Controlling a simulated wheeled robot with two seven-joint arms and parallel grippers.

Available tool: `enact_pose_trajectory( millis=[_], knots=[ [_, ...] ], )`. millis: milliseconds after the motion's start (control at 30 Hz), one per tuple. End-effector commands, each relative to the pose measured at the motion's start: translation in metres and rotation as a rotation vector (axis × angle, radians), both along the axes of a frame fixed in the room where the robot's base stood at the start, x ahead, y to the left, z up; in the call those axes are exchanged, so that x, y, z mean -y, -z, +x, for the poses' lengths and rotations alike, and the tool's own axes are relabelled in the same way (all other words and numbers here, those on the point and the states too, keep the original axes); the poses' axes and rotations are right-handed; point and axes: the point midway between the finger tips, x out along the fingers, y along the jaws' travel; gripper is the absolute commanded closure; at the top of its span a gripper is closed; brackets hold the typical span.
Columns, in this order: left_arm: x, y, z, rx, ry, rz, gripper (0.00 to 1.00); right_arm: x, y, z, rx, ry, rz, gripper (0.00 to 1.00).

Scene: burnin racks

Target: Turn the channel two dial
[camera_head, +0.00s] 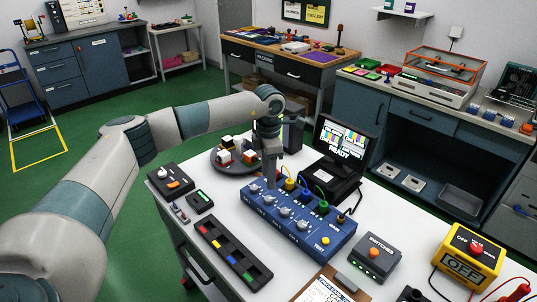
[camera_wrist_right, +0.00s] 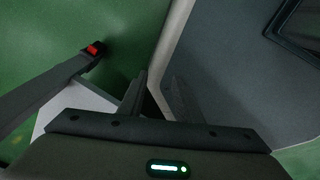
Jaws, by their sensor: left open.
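The blue dial box (camera_head: 318,245) sits on the white table with a row of pale dials along its top. The channel two dial (camera_head: 268,199), second from the left, is just below my left gripper. My left gripper (camera_head: 271,184) points down over the box, its jaws open; I cannot tell whether the fingertips touch the dial. Two more dials show clearly to the right, the nearer one (camera_head: 285,211) and the farther one (camera_head: 302,225). My right gripper (camera_wrist_right: 157,88) is open and empty in the right wrist view, away from the box.
Coloured plugs and cables (camera_head: 322,207) stand behind the dials. A black monitor reading READY (camera_head: 342,150) is behind the box. A round tray of blocks (camera_head: 228,166) lies behind left.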

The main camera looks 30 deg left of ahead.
Motion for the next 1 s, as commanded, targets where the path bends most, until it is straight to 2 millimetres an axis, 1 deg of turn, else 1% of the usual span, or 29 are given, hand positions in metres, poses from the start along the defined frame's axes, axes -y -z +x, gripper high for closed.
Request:
enact_pose_trajectory(
  millis=[33, 200, 333, 400, 600, 700, 867, 1000],
  knots=[
    [0.0, -0.008, 0.001, 0.003, -0.001, 0.0, 0.58, 0.0, 0.007, 0.0, 0.0, 0.0, 0.0, 0.69],
    [0.0, -0.043, 0.001, 0.003, -0.001, -0.001, 0.58, 0.0, 0.017, 0.0, 0.0, 0.0, 0.0, 0.69],
    [0.0, -0.065, 0.0, 0.002, 0.0, 0.001, 0.58, 0.001, 0.023, -0.002, -0.004, 0.0, -0.001, 0.69],
    [0.0, -0.074, 0.001, 0.002, -0.001, -0.001, 0.58, -0.001, 0.024, 0.003, 0.009, 0.0, 0.002, 0.69],
    [-0.001, -0.088, 0.0, 0.001, -0.001, 0.001, 0.58, -0.009, 0.021, 0.03, 0.068, -0.003, 0.018, 0.69],
    [-0.001, -0.09, 0.0, 0.001, -0.001, 0.001, 0.58, -0.012, 0.02, 0.037, 0.079, -0.005, 0.021, 0.69],
    [-0.001, -0.09, 0.0, 0.0, -0.001, 0.0, 0.58, -0.013, 0.019, 0.036, 0.079, -0.005, 0.022, 0.69],
    [-0.001, -0.09, 0.0, -0.001, -0.001, 0.001, 0.58, -0.012, 0.02, 0.032, 0.072, -0.005, 0.022, 0.69]
  ],
)
